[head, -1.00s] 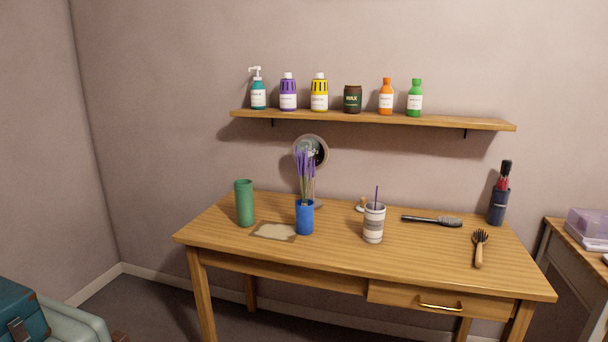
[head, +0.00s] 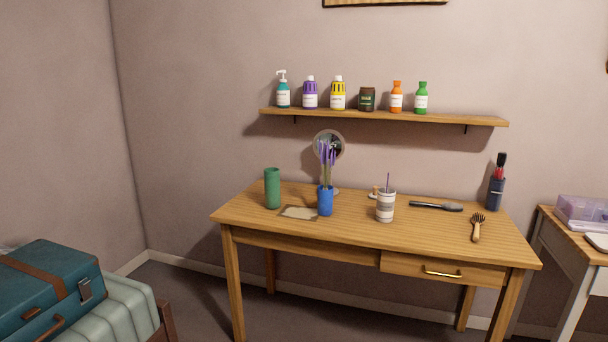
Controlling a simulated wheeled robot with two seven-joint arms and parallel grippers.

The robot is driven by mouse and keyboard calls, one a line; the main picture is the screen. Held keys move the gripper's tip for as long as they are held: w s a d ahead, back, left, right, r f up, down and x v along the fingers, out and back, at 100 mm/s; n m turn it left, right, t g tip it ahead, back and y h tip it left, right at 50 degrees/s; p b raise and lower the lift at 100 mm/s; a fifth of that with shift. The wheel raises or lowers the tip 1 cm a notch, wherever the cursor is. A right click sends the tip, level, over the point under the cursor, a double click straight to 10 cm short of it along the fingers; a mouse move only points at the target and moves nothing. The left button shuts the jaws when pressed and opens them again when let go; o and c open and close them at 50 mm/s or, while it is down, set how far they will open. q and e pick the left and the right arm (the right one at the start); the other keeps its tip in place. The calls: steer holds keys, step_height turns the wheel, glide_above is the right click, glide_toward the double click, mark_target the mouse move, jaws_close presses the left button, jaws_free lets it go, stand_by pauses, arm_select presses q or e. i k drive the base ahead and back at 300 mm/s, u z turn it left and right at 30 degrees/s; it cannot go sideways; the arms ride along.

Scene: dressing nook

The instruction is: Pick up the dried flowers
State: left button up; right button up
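The dried flowers (head: 327,162) are a bunch of purple heads on thin pale stems. They stand upright in a blue vase (head: 325,202) on the left half of the wooden table (head: 440,241). A round mirror (head: 329,144) is behind them and overlaps them in the picture. Neither of my grippers is in the head view.
A green vase (head: 272,188) and a flat mat (head: 298,213) are left of the flowers. A bottle shelf (head: 385,118) hangs above.

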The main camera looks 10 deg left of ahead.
mark_target(324, 158)
steer(key=u, duration=0.8)
steer(key=i, duration=0.8)
steer(key=u, duration=0.75)
steer(key=i, duration=1.1)
steer(key=z, duration=0.4)
